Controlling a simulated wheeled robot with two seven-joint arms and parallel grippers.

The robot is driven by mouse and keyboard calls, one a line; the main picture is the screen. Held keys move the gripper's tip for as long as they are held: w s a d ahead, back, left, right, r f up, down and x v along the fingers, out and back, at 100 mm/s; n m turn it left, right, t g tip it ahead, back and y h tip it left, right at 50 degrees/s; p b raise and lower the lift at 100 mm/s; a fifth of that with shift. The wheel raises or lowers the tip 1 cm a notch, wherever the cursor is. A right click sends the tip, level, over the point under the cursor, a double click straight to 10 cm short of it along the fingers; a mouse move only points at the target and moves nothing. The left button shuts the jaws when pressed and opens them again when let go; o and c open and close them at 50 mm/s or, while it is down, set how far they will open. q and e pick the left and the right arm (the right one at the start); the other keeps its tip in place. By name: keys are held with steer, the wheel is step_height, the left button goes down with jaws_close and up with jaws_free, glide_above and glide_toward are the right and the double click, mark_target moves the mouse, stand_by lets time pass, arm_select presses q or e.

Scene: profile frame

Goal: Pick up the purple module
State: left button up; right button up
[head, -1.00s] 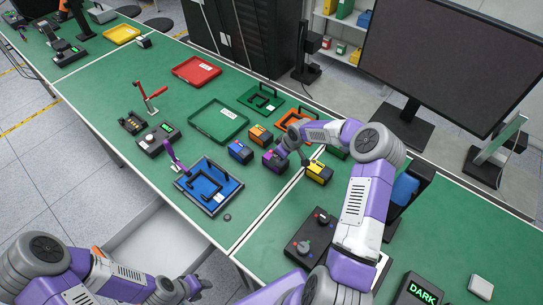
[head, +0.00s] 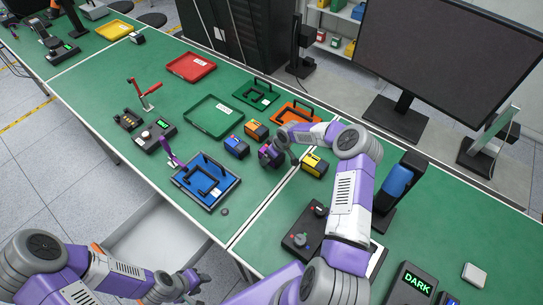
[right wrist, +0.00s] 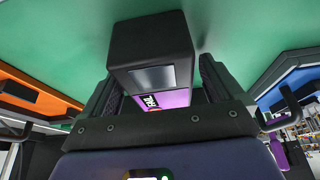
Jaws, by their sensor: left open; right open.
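The purple module (head: 265,151) is a small dark block with a purple face, standing on the green table between the blue module (head: 236,147) and the yellow module (head: 314,165). My right gripper (head: 275,160) is down at it and partly hides it in the head view. In the right wrist view the module's black body (right wrist: 150,45) and purple face (right wrist: 178,98) show between the two dark fingers of my right gripper (right wrist: 155,88). That gripper is open; finger contact cannot be told. My left gripper (head: 193,282) is open and empty at the lower left, off the table.
An orange module (head: 256,130) stands just behind. Nearby are a blue frame tray (head: 181,180), a green tray (head: 190,113), a green frame (head: 243,98) and an orange frame (head: 279,117). A black control box (head: 296,240) and a monitor (head: 445,60) are to the right.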

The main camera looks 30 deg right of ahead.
steer(key=shift+f+b, duration=0.2)
steer(key=shift+b, duration=0.2)
steer(key=c, duration=1.2)
steer(key=shift+r+p, duration=0.4)
steer(key=shift+p, duration=0.25)
step_height(320, 180, up, 10)
steer(key=shift+f+b, duration=0.15)
steer(key=shift+b, duration=0.45)
